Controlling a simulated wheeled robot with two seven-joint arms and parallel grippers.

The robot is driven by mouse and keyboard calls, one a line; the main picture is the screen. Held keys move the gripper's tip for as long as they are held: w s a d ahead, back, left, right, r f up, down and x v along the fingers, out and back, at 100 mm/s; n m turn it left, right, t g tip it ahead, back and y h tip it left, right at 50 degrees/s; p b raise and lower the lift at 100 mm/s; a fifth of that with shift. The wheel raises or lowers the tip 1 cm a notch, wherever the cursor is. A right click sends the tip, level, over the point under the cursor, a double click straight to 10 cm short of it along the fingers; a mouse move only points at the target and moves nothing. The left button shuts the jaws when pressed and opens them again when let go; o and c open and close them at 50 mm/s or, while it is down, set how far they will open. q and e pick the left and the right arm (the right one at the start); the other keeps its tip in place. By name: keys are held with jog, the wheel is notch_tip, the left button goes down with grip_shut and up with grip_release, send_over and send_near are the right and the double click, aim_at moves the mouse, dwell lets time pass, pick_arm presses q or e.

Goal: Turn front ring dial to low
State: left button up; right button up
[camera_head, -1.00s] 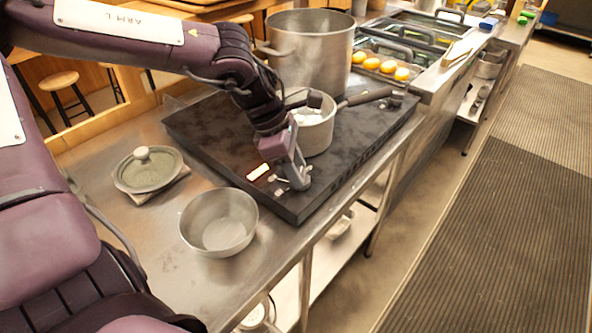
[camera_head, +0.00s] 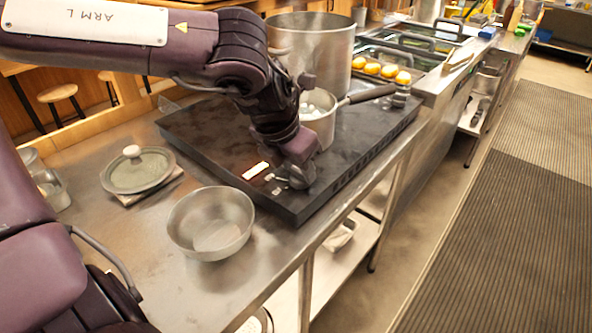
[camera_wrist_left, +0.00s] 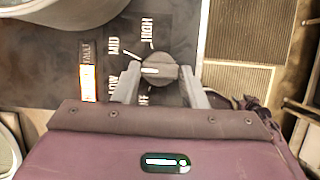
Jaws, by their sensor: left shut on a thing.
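The dial (camera_wrist_left: 160,68) is a round dark grey knob on the black cooktop (camera_head: 225,125). In the left wrist view its white mark points left, between the LOW (camera_wrist_left: 113,90) and MID (camera_wrist_left: 113,46) labels. HIGH (camera_wrist_left: 147,30) is above it, and OFF (camera_wrist_left: 143,97) is below, partly hidden. My left gripper (camera_head: 292,184) is at the cooktop's front edge and hides most of the dial in the head view. In the left wrist view my left gripper (camera_wrist_left: 160,80) has one finger on each side of the dial and is shut on it. My right gripper is out of view.
A saucepan (camera_head: 325,126) stands on the cooktop just behind my left gripper, and a large pot (camera_head: 325,60) is farther back. A metal bowl (camera_head: 210,222) and a lidded dish (camera_head: 138,172) stand left of the cooktop. A lit indicator (camera_wrist_left: 88,82) shows beside the dial.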

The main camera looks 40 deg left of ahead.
pick_arm(q)
jog(key=shift+d+n+y+b, duration=0.15)
jog(key=shift+n+y+b, duration=0.35)
jog(key=shift+n, duration=0.7)
jog(key=shift+r+n+y+b, duration=0.1)
jog(key=shift+n+y+b, duration=0.35)
jog(key=shift+n, duration=0.65)
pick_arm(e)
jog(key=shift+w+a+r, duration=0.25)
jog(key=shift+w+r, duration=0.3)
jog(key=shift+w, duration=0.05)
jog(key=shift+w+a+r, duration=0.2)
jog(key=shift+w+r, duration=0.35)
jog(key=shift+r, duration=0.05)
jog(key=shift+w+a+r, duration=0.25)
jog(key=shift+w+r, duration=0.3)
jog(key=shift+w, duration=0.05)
pick_arm(q)
jog(key=o, duration=1)
